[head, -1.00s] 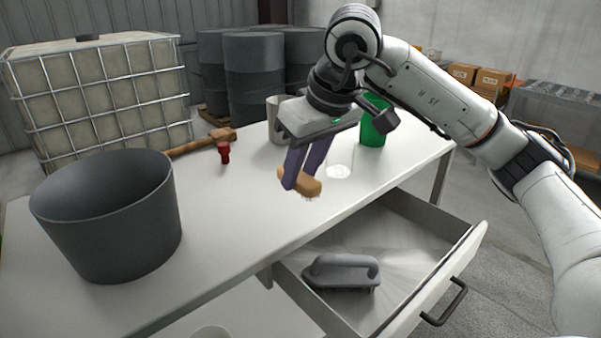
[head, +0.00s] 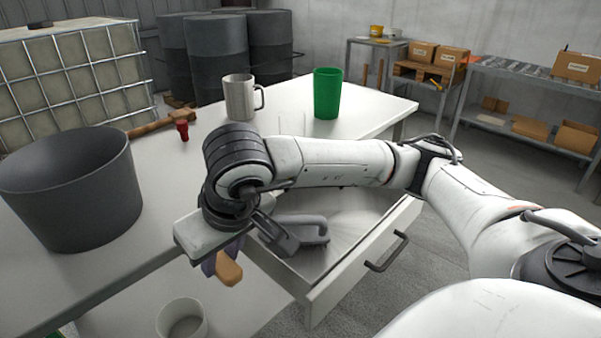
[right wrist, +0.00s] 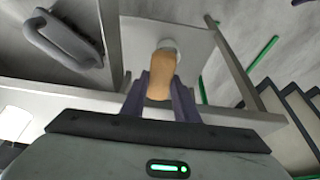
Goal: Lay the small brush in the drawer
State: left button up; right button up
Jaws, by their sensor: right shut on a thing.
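The small brush (head: 229,268), tan and wooden, is held between the dark fingers of my right gripper (head: 220,262). In the right wrist view the small brush (right wrist: 161,75) sits between both fingers. The gripper points down at the left of the open drawer (head: 352,270), outside it, by the table's front edge and above the lower shelf. My left gripper is not in view.
A grey bucket (head: 75,190), a red-handled item (head: 182,130), a mallet (head: 160,122), a grey mug (head: 240,98) and a green cup (head: 327,93) stand or lie on the table. A white cup (head: 182,318) stands below. The drawer's right part looks clear.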

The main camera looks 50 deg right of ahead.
aim_at(329, 216)
jog(key=k, duration=0.35)
jog(key=z, duration=0.8)
jog(key=i, duration=1)
